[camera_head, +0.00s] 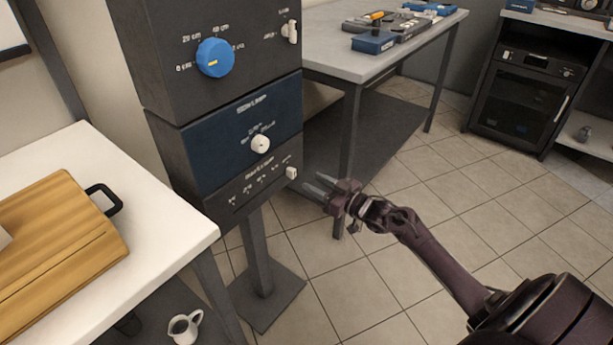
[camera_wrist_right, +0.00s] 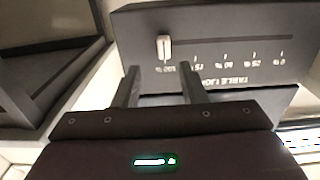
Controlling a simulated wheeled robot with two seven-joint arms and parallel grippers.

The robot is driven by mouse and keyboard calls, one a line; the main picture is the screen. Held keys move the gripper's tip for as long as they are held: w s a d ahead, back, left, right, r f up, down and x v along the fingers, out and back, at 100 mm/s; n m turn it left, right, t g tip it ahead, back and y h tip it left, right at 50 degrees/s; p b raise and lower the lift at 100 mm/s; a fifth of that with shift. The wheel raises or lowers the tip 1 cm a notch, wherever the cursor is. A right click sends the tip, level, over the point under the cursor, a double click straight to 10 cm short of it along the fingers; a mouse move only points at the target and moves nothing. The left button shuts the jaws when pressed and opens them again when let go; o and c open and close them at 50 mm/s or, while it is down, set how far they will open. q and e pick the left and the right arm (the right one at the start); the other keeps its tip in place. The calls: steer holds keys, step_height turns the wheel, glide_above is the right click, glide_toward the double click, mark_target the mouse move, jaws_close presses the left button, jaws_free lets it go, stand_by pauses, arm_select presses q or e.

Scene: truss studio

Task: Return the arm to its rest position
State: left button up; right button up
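My right gripper (camera_head: 324,187) is in the head view, its arm coming in from the lower right. Its two fingers are spread apart with nothing between them. It is just right of the lower part of a dark control panel (camera_head: 236,202). In the right wrist view the open fingers (camera_wrist_right: 160,84) point at the panel face, below a white slider knob (camera_wrist_right: 164,47) at one end of its slot. The knob (camera_head: 291,173) also shows at the right of the lowest panel in the head view, apart from the fingers. My left gripper is not in view.
A white table (camera_head: 150,185) with a wooden board (camera_head: 60,250) stands at the left. A grey bench (camera_head: 350,58) with boxes stands behind, and a black cabinet (camera_head: 519,95) at the back right. A white mug (camera_head: 185,328) is low down. Tiled floor at the right is clear.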

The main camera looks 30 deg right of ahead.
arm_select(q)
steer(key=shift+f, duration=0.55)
arm_select(e)
steer(key=shift+v, duration=0.85)
